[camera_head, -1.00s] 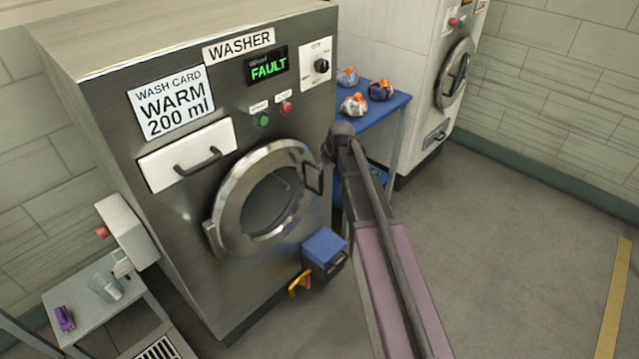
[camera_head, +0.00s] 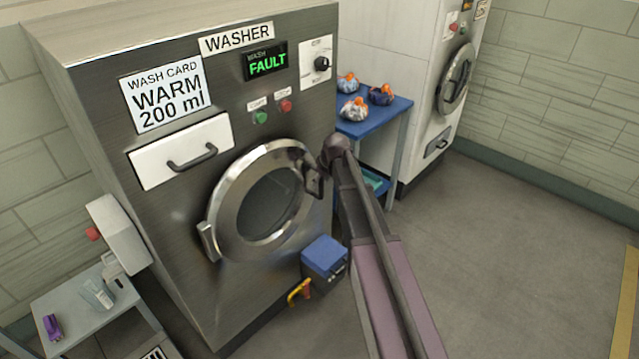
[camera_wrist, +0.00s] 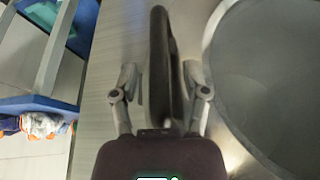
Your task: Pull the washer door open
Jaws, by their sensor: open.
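The washer (camera_head: 190,225) has a round front door (camera_head: 216,204) with a metal ring and dark glass, and the door looks closed. Its dark handle (camera_head: 315,182) is at the door's right edge. In the wrist view the handle (camera_wrist: 158,65) stands between the two fingers of my gripper (camera_wrist: 162,80), with gaps on both sides. My gripper is open and is not clamped on it. The door ring and glass (camera_wrist: 275,75) fill the right of the wrist view. In the head view my arm hides the fingers.
A blue table (camera_head: 372,124) with several tied bags (camera_head: 381,95) stands right of the washer, before a white machine (camera_head: 425,110). A blue-lidded box (camera_head: 324,256) and a yellow item (camera_head: 299,291) are below the door. Floor at right is clear.

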